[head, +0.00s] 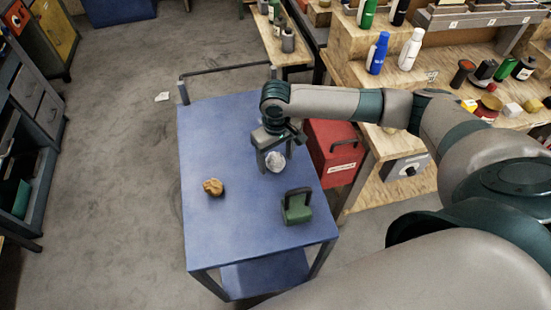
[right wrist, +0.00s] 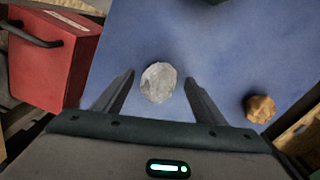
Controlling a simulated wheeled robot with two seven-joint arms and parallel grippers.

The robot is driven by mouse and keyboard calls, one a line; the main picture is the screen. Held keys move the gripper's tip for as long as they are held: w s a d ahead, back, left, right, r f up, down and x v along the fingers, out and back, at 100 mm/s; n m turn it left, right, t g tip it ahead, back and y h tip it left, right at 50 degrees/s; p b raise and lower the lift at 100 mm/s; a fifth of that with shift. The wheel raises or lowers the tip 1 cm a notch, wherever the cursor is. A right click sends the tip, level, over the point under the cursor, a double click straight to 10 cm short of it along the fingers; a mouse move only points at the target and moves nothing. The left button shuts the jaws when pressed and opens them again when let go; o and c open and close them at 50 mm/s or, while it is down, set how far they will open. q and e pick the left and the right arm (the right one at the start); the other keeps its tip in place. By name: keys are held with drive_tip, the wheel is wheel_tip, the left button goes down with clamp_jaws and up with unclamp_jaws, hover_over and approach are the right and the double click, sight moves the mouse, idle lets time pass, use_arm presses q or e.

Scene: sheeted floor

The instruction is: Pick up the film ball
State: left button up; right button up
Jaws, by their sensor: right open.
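The film ball, a crumpled whitish ball (head: 275,162), lies on the blue cart top (head: 225,130) in the head view. In the right wrist view the film ball (right wrist: 158,82) shows between and slightly beyond the two fingertips. My right gripper (head: 274,160) is over the cart, close to the ball, with its fingers pointing down. Its jaws (right wrist: 158,78) are open, one finger on each side of the ball in the picture. I cannot tell whether a finger touches it. My left gripper is not in view.
A brown crumpled lump (head: 213,187) and a green block with a dark handle (head: 297,207) also lie on the cart. A red box (head: 333,150) stands just right of the cart, by the wooden workbench (head: 350,75) with bottles.

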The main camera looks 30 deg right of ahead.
sight(276, 157)
drive_tip(key=shift+f, duration=0.3)
drive_tip(key=c, duration=1.1)
drive_tip(key=shift+r, duration=0.1)
wheel_tip(276, 157, up, 9)
drive_tip(key=b, duration=0.2)
drive_tip(key=shift+f+b, duration=0.2)
drive_tip(key=shift+b, duration=0.1)
drive_tip(key=shift+r, duration=0.6)
